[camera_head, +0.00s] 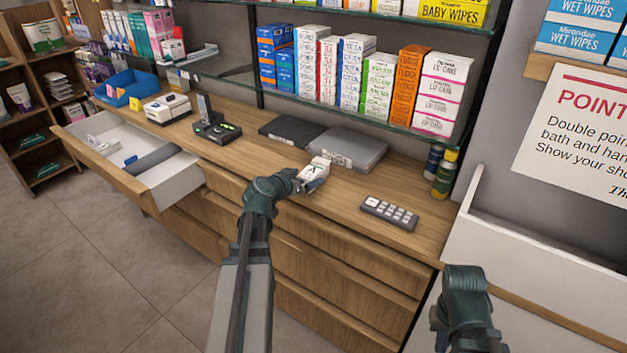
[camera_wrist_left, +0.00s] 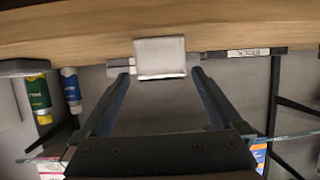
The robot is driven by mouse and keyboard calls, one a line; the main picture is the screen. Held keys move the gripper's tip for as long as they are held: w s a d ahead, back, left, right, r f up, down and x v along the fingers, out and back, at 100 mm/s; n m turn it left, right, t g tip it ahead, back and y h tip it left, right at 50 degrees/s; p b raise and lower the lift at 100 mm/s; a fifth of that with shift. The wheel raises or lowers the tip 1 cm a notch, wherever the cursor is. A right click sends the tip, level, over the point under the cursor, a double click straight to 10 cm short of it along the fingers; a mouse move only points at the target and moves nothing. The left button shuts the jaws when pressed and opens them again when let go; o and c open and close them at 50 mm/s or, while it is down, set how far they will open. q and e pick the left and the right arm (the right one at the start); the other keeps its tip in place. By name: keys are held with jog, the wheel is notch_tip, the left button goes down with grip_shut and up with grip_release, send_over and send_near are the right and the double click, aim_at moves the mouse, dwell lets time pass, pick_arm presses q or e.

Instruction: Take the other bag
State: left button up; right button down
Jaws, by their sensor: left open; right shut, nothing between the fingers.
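A small white packet with a dark mark on its front (camera_head: 316,168), which looks like the bag, stands on the wooden counter in front of the grey flat boxes. My left gripper (camera_head: 309,186) is at the packet, low over the counter's front edge. In the left wrist view the pale packet (camera_wrist_left: 160,58) shows between and just beyond the tips of the two open fingers (camera_wrist_left: 160,75). I cannot tell whether the fingers touch it. My right arm shows at the lower right in the head view; its fingers are hidden. I see no second bag clearly.
A grey keypad (camera_head: 390,213) lies right of the packet. Two flat boxes (camera_head: 347,150) lie behind it. A black device (camera_head: 217,130) stands further left. An open drawer (camera_head: 165,179) juts out at left. A glass shelf (camera_head: 350,107) with cartons overhangs the counter.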

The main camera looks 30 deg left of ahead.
aim_at(314, 174)
pick_arm(q)
jog(key=shift+w+f, duration=0.15)
jog(key=shift+w, duration=0.25)
jog(key=shift+w+f, duration=0.1)
jog(key=b+x, duration=0.2)
jog(key=x, duration=0.2)
jog(key=shift+a+f, duration=0.15)
jog(key=shift+f, duration=0.1)
jog(key=shift+w+f, duration=0.1)
jog(key=shift+w, duration=0.3)
jog(key=shift+c, duration=0.4)
jog(key=c, duration=1.4)
